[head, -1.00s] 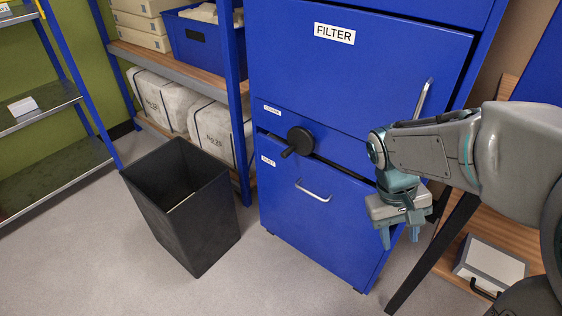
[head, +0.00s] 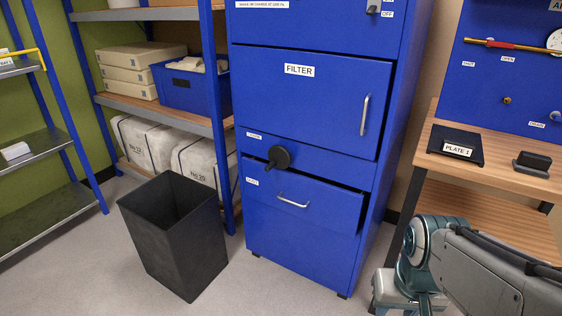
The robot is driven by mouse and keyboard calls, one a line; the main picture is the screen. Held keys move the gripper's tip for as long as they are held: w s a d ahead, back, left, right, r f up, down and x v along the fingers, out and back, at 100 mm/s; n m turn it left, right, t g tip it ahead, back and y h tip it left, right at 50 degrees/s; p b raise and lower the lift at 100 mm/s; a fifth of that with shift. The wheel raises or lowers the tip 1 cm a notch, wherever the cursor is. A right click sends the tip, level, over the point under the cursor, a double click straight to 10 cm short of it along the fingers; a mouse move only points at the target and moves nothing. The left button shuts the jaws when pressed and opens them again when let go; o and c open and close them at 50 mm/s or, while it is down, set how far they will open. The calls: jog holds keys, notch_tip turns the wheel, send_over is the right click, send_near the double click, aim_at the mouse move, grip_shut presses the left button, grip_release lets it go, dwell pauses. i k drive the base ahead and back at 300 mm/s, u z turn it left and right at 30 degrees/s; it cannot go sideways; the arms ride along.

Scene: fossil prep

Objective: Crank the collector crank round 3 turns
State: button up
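The collector crank (head: 279,157) is a black round knob with a short handle pointing down-left. It sits on the front of the blue collector cabinet (head: 222,145), below the FILTER door (head: 310,105) and above the dust drawer (head: 300,204). My gripper (head: 410,308) is at the bottom right, low and to the right of the cabinet, well apart from the crank. Its fingers are cut off by the lower picture edge, so I cannot see whether it is open or shut.
A black open bin (head: 172,235) stands on the floor left of the cabinet. A wooden bench (head: 500,178) with a PLATE 1 pad (head: 456,147) is at the right. Shelves with boxes stand behind left. The floor before the cabinet is clear.

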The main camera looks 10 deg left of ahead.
aim_at(279, 157)
jog(key=u, duration=0.4)
jog(key=i, duration=1.6)
jog(key=u, duration=0.1)
